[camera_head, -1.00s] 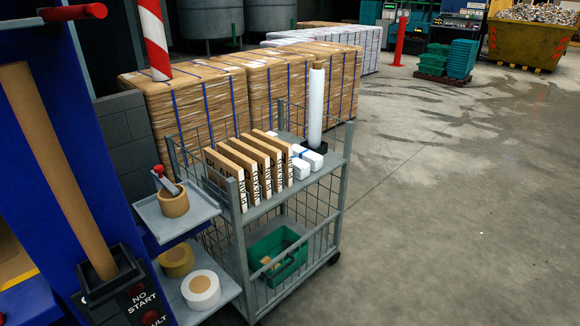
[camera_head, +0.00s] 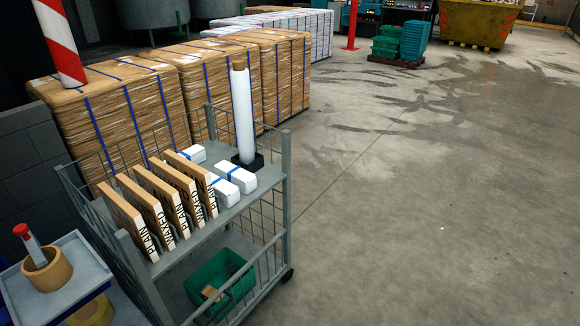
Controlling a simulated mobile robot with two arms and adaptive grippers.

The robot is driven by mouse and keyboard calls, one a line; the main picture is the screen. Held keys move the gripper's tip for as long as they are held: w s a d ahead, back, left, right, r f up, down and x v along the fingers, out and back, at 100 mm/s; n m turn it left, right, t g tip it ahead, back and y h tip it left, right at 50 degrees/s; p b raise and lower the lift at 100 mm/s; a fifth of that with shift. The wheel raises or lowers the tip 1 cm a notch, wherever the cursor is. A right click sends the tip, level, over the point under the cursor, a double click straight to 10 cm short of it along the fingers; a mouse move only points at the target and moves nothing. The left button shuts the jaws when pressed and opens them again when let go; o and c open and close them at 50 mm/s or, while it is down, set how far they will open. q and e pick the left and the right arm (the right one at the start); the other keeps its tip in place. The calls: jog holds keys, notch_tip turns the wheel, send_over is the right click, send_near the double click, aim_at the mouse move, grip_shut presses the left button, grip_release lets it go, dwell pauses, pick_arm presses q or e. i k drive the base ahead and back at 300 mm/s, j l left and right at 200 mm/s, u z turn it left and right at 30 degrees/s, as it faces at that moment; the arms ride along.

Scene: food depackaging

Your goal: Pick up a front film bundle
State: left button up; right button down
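Small white bundles with blue bands, which look like the film bundles, lie on the top shelf of a grey wire cart (camera_head: 250,205). Two are at the shelf's front: one front film bundle (camera_head: 243,181) and another beside it (camera_head: 224,194), nearer the brown packs. A further white bundle (camera_head: 192,154) lies farther back, partly hidden behind the brown packs. Neither of my grippers is in view.
Several upright brown packs (camera_head: 127,218) marked PLAIN or WAXED stand left of the bundles. A tall white roll (camera_head: 242,118) stands in a black holder (camera_head: 248,163) behind them. A green crate (camera_head: 207,278) sits on the lower shelf. The floor to the right is clear.

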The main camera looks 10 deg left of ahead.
aim_at(228, 193)
jog(key=i+z, duration=0.35)
jog(key=i, duration=1.45)
jog(key=i+u, duration=0.35)
jog(key=u, duration=0.15)
jog(key=i+l+u, duration=0.2)
jog(key=u, duration=0.3)
jog(key=i+l+u, duration=0.35)
jog(key=u, duration=0.15)
